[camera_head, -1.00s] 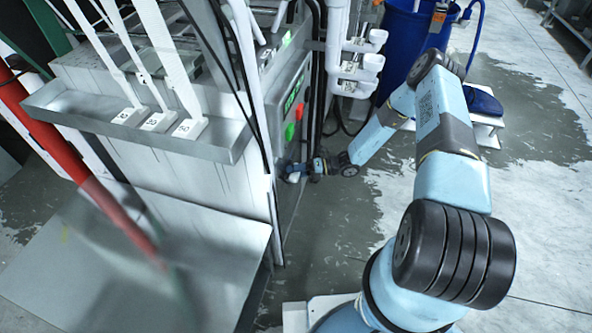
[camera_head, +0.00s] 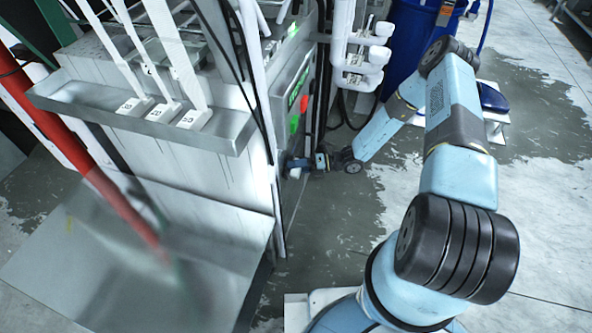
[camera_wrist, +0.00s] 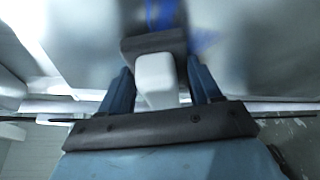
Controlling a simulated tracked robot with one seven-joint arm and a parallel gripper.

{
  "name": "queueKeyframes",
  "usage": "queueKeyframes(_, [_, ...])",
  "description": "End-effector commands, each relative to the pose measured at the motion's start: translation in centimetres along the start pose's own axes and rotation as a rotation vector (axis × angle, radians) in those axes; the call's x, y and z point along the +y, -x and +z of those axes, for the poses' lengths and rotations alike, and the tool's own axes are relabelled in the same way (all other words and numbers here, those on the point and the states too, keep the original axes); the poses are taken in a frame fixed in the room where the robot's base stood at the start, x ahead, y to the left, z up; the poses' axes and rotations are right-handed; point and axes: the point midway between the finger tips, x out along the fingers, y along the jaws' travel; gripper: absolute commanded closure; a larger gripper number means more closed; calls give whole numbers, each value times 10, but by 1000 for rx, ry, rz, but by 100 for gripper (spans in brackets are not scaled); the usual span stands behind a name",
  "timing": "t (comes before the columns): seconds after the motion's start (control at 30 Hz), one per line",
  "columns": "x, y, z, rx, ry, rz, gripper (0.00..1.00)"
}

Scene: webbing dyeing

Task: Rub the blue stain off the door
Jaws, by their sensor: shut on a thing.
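In the wrist view, my gripper (camera_wrist: 162,88) is shut on a scrubber with a white block-like handle (camera_wrist: 156,78) and a dark grey pad (camera_wrist: 153,44). The pad is against or very close to the grey metal door (camera_wrist: 80,45); I cannot tell which. The blue stain (camera_wrist: 203,40) shows as smeared streaks behind and right of the pad, partly hidden by it. In the head view, my gripper (camera_head: 297,164) is low beside the machine's side, below the green and red buttons. The stain cannot be made out there.
A metal tray (camera_head: 130,115) with white straps and tags sticks out left of the door. White pipes (camera_head: 365,55) and a blue barrel (camera_head: 405,45) stand behind my arm. A red pole (camera_head: 75,150) leans at the left. The wet floor (camera_head: 345,230) at the right is open.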

Motion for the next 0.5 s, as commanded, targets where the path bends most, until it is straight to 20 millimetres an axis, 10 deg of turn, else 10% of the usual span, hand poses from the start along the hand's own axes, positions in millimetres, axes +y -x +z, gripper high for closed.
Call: queueKeyframes(0.5, [-9,8,23,0,3,-2,70])
